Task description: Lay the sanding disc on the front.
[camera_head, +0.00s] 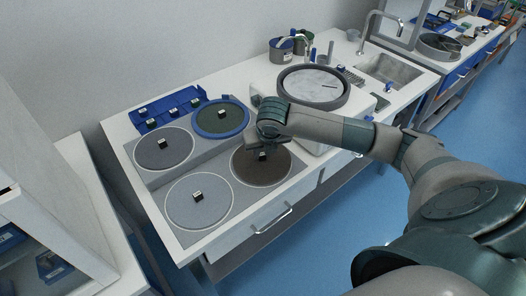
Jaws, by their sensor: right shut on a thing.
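Several round discs lie in the grey tray (215,160) on the white bench, each with a small dark block at its middle. A dark brown disc (275,171) is at the right, a light grey disc (185,212) at the front, a darker grey disc (150,158) at the left and a green disc with a blue rim (210,128) at the back. My right gripper (263,147) is over the brown disc, shut at its middle block. The fingertips are partly hidden. I cannot tell whether the disc is lifted. My left gripper is out of view.
A white machine with a round grey-rimmed plate (305,83) stands behind my right arm. A similar round plate (440,44) sits farther right. A sink (390,70), a tap and cups are behind. A blue rack (168,107) lies along the back left.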

